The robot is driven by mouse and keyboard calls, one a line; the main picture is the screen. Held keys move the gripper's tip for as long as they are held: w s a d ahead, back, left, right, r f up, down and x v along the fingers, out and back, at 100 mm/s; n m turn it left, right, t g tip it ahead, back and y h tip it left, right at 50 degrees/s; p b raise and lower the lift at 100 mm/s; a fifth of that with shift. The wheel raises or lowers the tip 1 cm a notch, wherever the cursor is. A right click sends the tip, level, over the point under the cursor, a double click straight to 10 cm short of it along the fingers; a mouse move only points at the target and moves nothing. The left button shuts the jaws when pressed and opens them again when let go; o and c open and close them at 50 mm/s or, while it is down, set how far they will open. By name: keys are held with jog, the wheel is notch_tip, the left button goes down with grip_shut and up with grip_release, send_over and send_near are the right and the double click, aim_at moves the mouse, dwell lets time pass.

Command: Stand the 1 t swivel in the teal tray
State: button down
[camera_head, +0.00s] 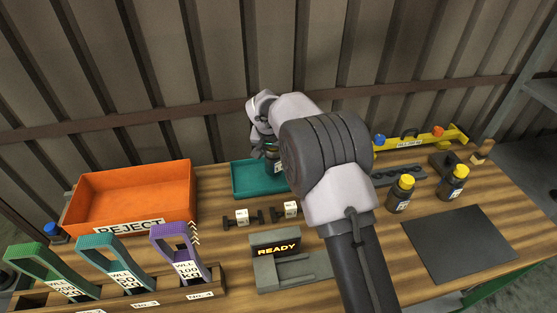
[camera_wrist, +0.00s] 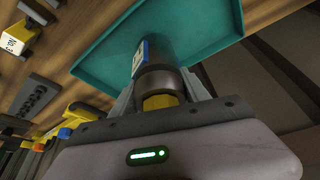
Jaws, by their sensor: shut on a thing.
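My gripper (camera_wrist: 162,98) is shut on the 1 t swivel (camera_wrist: 160,62), a dark cylinder with a metallic collar, a yellow top and a blue-and-white label. The writing on the label is too small to read. The swivel's lower end is over the floor of the teal tray (camera_wrist: 105,60); I cannot tell whether it touches. In the head view the teal tray (camera_head: 245,181) is at the back middle, partly hidden by my arm. The held swivel (camera_head: 272,163) shows as a small dark piece with a white label at the tray, below my gripper.
An orange REJECT bin (camera_head: 130,200) stands left of the tray. Two yellow-topped dark cylinders (camera_head: 400,192) (camera_head: 453,183) stand to the right. Small dark pieces with white labels (camera_head: 243,217) and a READY fixture (camera_head: 280,262) lie in front. A dark mat (camera_head: 460,245) is clear.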

aim_at(278, 159)
jog(key=shift+w+d+f, duration=0.15)
jog(key=shift+w+d, duration=0.45)
jog(key=shift+w, duration=0.2)
notch_tip(278, 159, down, 4)
jog(key=shift+r+b, duration=0.2)
jog(key=shift+b, duration=0.75)
jog(key=shift+r, duration=0.2)
jog(key=shift+f, duration=0.1)
jog(key=c, duration=1)
grip_release()
jog(key=shift+f, duration=0.2)
jog(key=o, duration=0.5)
jog(key=shift+s+r, duration=0.1)
jog(key=shift+r, duration=0.1)
